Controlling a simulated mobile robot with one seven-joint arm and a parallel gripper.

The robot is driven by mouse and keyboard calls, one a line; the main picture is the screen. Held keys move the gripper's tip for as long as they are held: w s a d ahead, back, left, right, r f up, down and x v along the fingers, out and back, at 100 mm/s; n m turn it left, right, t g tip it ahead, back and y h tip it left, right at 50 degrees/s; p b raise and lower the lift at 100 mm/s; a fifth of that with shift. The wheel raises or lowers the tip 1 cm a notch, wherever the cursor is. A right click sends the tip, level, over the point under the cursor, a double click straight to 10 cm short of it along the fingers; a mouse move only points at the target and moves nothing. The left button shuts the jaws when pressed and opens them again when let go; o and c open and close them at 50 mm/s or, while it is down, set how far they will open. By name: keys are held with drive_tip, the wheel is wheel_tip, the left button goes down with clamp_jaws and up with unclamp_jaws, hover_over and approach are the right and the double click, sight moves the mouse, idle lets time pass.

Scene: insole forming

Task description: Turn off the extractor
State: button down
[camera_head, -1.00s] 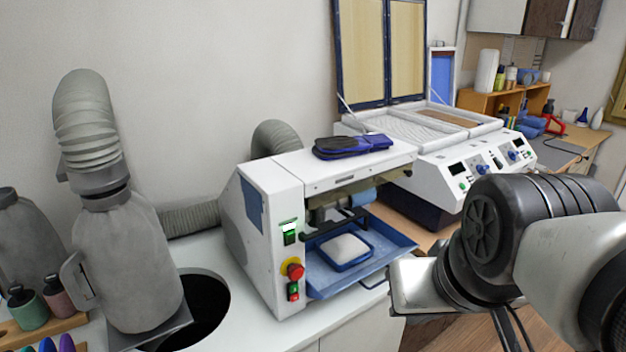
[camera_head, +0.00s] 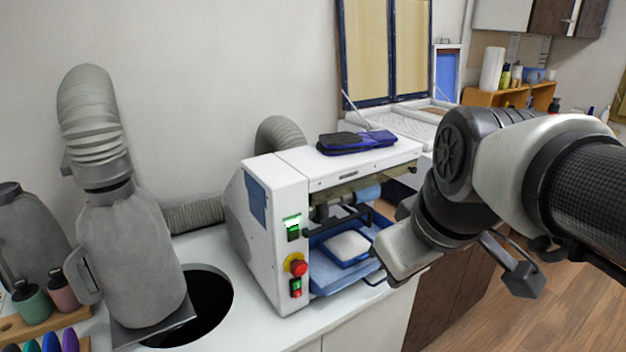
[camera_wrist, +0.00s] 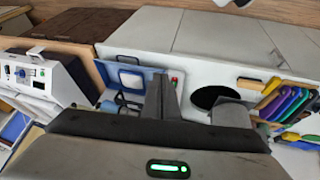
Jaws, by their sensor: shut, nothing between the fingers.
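A white machine (camera_head: 275,190) with a ribbed hose behind it stands on the white counter; I take it as the extractor. Its front panel has a green-lit switch (camera_head: 292,228), a red knob on a yellow base (camera_head: 299,267), and a red and green button pair (camera_head: 296,288) below. My gripper (camera_head: 390,272) is right of this panel, in front of the blue tray, apart from the controls. Its fingertips are hard to make out in the head view. In the wrist view my shut fingers (camera_wrist: 166,98) show nothing held, with a small red control (camera_wrist: 174,80) beyond them.
A grey bottle-shaped nozzle (camera_head: 130,255) stands beside a round black hole (camera_head: 205,305) on the left of the counter. A blue tray (camera_head: 330,280) juts from the machine's front. Dark blue pads (camera_head: 355,141) lie on its top. Floor is free at right.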

sight(295, 235)
drive_tip(key=w+a+n+y+b, duration=0.1)
drive_tip(key=w+a+n, duration=0.4)
drive_tip(key=w+n, duration=0.3)
drive_tip(key=w+a+f+n+g+y+b, duration=0.1)
drive_tip(key=w+a+n, duration=0.4)
drive_tip(key=w+n, duration=0.3)
drive_tip(key=shift+a+n, duration=0.4)
drive_tip(key=shift+n, duration=1.1)
drive_tip(key=shift+w, duration=0.1)
drive_tip(key=w+a+f+p, duration=0.1)
drive_tip(key=w+a+f, duration=0.3)
drive_tip(key=w+f, duration=0.2)
drive_tip(key=shift+x, duration=1.35)
drive_tip(key=shift+s+f, duration=0.1)
